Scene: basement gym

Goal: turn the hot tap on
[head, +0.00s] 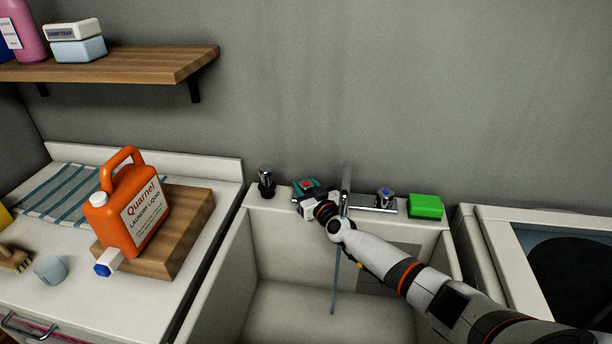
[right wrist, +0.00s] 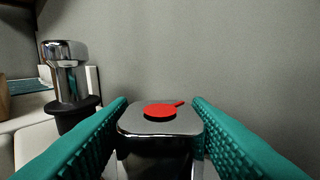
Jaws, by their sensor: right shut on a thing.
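The hot tap (head: 307,184) is a squarish chrome handle with a red mark, at the left of the faucet on the sink's back ledge. It fills the middle of the right wrist view (right wrist: 150,128). My right gripper (head: 308,188) has its teal fingers on either side of this handle and is shut on it. The gripper hides much of the tap in the head view. The chrome spout (head: 346,182) rises just right of it, and the blue-marked cold tap (head: 385,197) stands further right. My left gripper is not in view.
A dark-based chrome fitting (head: 266,182) stands left of the hot tap. A green sponge (head: 425,206) lies right. A thin bluish streak (head: 335,285) runs down inside the sink (head: 280,300); I cannot tell if it is water. An orange jug (head: 130,217) stands on the left counter.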

